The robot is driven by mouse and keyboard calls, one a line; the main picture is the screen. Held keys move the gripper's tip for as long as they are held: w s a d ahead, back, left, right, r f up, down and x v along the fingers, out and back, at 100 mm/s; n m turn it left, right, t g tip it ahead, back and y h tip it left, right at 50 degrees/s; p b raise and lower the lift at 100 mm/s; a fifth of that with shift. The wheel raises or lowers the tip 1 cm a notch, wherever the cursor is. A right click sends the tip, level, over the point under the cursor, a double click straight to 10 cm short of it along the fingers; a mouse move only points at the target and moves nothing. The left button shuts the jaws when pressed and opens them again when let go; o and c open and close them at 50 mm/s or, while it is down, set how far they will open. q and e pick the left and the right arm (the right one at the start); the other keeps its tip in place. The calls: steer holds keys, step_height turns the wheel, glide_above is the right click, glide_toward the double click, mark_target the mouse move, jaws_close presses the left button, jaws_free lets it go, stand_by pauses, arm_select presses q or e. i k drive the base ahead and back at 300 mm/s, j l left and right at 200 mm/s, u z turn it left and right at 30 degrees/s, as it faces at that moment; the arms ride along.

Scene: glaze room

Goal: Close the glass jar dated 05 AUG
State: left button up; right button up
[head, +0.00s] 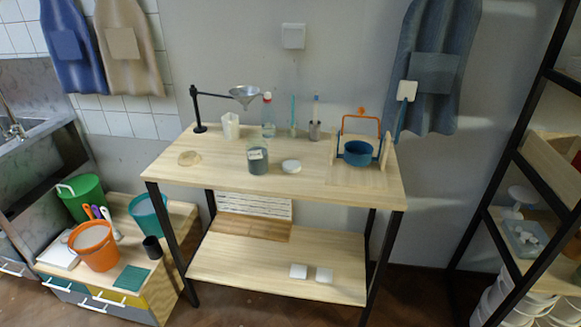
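A glass jar (258,167) with dark grey contents stands upright near the middle of the wooden table. Its upper part looks clear and open, with no lid visible on it. A pale label is on its front, but the date is too small to read. A white round lid-like disc (291,166) lies on the table just right of the jar, apart from it. A tan round disc (189,158) lies farther left on the table; I cannot tell whether it is a lid. Neither of my grippers is in view.
Behind the jar are a funnel (245,93) on a black stand, a white cup (231,126), a red-capped bottle (268,115) and a brush holder (315,130). A blue pot (358,153) stands right. The table's front strip is clear.

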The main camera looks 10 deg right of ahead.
mark_target(257, 146)
steer(key=i+l+u, duration=0.25)
steer(key=l, duration=0.4)
steer(key=i+l+u, duration=0.25)
steer(key=l, duration=0.45)
steer(key=i, duration=0.1)
